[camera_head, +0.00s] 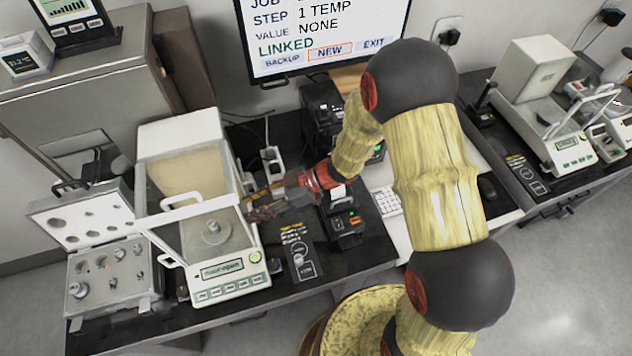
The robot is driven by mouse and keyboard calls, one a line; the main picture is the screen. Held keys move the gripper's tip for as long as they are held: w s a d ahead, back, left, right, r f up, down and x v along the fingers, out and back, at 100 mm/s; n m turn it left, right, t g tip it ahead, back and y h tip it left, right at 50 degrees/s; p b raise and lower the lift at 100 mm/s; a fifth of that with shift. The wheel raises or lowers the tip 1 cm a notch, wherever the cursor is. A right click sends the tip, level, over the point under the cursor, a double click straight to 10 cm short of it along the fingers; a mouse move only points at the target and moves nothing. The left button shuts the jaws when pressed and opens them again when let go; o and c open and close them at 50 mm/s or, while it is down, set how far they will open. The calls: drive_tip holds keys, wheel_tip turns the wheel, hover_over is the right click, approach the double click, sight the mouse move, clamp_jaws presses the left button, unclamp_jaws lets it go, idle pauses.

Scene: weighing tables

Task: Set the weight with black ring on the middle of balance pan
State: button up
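The left balance (232,285) has a glass chamber with a pale frame. Its round grey balance pan (208,246) shows through the glass. A small grey knob-like piece (213,227) is at the middle of the pan; I cannot tell whether it is a weight, and no black ring is clear on it. An open weight case (133,292) left of the balance holds several metal weights; none can be told apart by a black ring. My gripper (256,207) is at the right side of the balance chamber, pointing left. Its fingers are too small and overlapped to read, and any held thing is hidden.
A monitor (325,35) stands behind. Right of the balance are a black pad (300,262), a small black device (346,228) and a keyboard (386,201). A second balance (562,150) stands at the far right. My arm crosses the centre.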

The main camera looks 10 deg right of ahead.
drive_tip(key=w+d+r+m+t+h, duration=0.3)
drive_tip(key=w+d+r+t+h, duration=0.35)
drive_tip(key=w, duration=0.65)
drive_tip(key=w+d+r+m+t+h, duration=0.2)
drive_tip(key=d+r+m+t+h, duration=0.35)
drive_tip(key=d+r, duration=0.9)
drive_tip(key=s+d+r+m+g+h, duration=0.1)
drive_tip(key=s+d+r+m+h, duration=0.1)
drive_tip(key=s+d+r+m, duration=0.3)
drive_tip(key=s+d+m+g+h, duration=0.1)
drive_tip(key=s+d+g, duration=0.1)
drive_tip(key=s+d, duration=0.35)
drive_tip(key=s+a+m+g, duration=0.1)
drive_tip(key=s+a, duration=0.1)
drive_tip(key=s, duration=0.7)
drive_tip(key=s+a+m+g+y, duration=0.1)
drive_tip(key=s+a+m+g, duration=0.1)
drive_tip(key=s, duration=0.8)
drive_tip(key=shift+s+a+f, duration=0.25)
drive_tip(key=shift+s+a, duration=0.05)
drive_tip(key=shift+a, duration=0.35)
